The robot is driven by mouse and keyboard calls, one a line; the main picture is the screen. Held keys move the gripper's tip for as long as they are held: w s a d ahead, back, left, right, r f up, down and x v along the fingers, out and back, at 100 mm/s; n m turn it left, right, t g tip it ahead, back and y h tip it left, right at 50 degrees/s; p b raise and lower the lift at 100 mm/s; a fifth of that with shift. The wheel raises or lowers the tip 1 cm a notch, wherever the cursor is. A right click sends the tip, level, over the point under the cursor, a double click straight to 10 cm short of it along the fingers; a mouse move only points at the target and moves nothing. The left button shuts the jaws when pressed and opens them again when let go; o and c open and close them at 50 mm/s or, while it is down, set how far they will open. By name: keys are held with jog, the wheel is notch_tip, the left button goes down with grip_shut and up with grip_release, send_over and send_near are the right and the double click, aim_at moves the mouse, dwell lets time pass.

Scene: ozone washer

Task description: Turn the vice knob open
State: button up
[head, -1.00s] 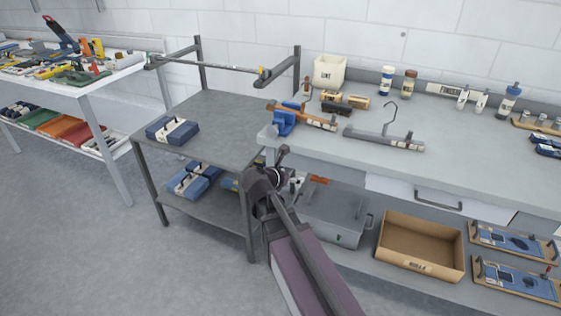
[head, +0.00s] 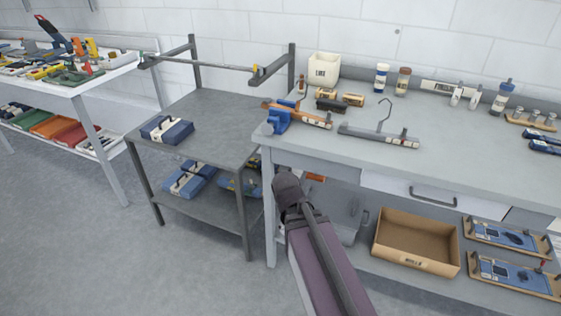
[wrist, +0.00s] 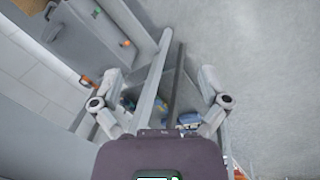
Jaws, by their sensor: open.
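The blue vice (head: 280,118) is clamped at the near left corner of the grey workbench (head: 340,165). The vice knob is too small to make out. My gripper (wrist: 160,76) is open and empty in the wrist view, with fingers spread apart and pointing down past the bench and rack legs. It is hidden in the head view behind my arm, which reaches up below the vice. I cannot pick out the vice in the wrist view.
A grey two-tier cart (head: 215,125) with blue cases stands left of the bench. A cardboard box (head: 415,245) is on the bench's lower shelf. Open floor lies in front.

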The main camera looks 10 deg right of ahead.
jog(key=s+m, duration=0.1)
jog(key=a+m+y, duration=0.1)
jog(key=s+m+y, duration=0.1)
jog(key=m, duration=0.1)
jog(key=shift+s+a+f+g, duration=0.2)
jog(key=shift+s+a+g, duration=0.1)
jog(key=shift+g, duration=0.1)
jog(key=c, duration=0.5)
